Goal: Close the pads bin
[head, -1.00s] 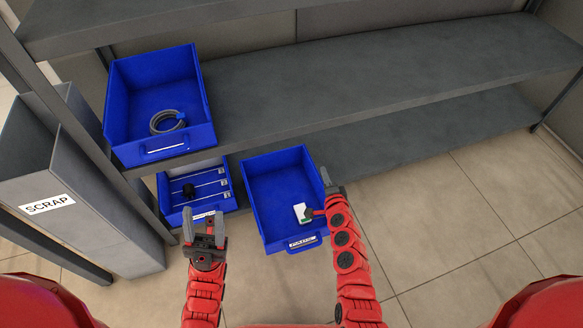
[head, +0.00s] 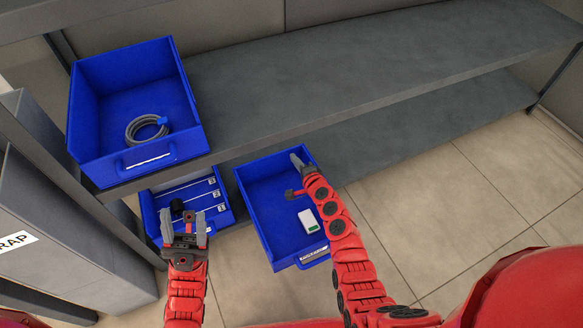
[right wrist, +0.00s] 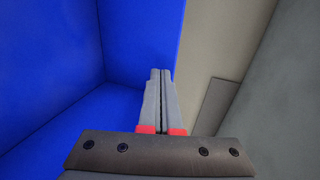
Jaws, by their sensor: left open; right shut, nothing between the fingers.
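The pads bin (head: 253,192) is a blue open-top drawer, pulled out from the lower shelf level in the head view. My left gripper (head: 186,228) is open and empty, in front of the neighbouring lower bin.
A blue bin with a coiled grey hose (head: 147,128) sits on the upper shelf (head: 330,85). A lower blue bin with dividers (head: 157,228) holds a dark object left of the pads bin. A grey scrap container (head: 75,250) stands at left. Floor at right is clear.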

